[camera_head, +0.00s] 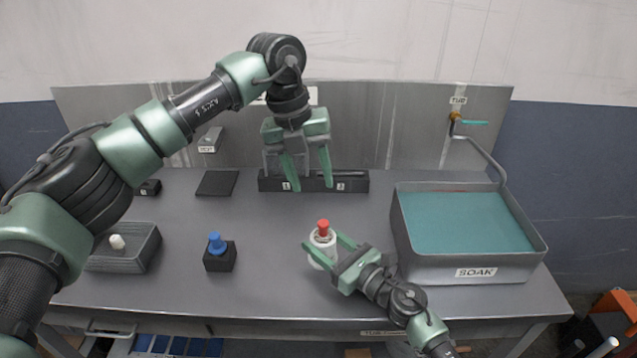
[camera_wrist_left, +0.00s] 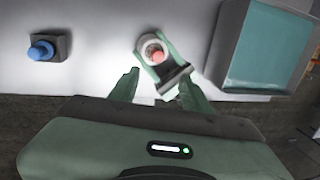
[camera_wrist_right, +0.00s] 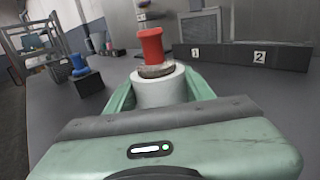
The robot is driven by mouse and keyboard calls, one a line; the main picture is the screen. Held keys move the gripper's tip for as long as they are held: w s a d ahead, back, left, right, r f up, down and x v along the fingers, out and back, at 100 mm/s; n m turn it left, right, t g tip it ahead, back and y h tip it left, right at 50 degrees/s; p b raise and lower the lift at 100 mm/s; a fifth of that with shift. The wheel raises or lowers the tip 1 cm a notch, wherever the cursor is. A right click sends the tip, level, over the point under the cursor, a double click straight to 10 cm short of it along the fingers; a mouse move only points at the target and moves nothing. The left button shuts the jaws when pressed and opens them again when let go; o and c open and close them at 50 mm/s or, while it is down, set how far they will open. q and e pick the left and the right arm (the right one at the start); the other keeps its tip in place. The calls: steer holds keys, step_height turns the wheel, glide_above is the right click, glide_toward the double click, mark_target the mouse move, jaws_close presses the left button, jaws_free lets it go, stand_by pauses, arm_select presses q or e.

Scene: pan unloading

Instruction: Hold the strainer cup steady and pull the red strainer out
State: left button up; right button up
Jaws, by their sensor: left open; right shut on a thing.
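The white strainer cup (camera_head: 322,252) stands on the table at the middle, with the red strainer (camera_head: 323,227) upright in its top. My left gripper (camera_head: 311,186) is open and empty, in the air above and behind the cup. The left wrist view shows the red strainer (camera_wrist_left: 157,55) from above, beyond its open fingers (camera_wrist_left: 155,82).
A grey tub (camera_head: 470,271) labelled SOAK with teal content stands at the right. A blue knob (camera_head: 216,243) on a black block is left of the cup. A numbered dark rack (camera_head: 350,182) is at the back, and a grey tray (camera_head: 128,262) at far left.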

mark_target(322, 223)
arm_select(q)
steer(key=f+m, duration=0.3)
steer(key=f, duration=0.1)
steer(key=d+f+m+y, duration=0.1)
steer(key=f+m, duration=0.2)
steer(key=f, duration=0.2)
steer(key=d+f+m, duration=0.1)
steer(key=f+m, duration=0.1)
steer(key=f, duration=0.2)
steer(key=shift+w+d+f+m+t, duration=0.15)
steer(key=shift+w+d+m+t, duration=0.15)
steer(key=shift+w+m, duration=0.1)
jaws_close()
steer(key=shift+a, duration=0.1)
steer(key=shift+s, duration=0.1)
steer(key=c, duration=0.8)
jaws_free()
steer(key=shift+f, duration=0.1)
jaws_close()
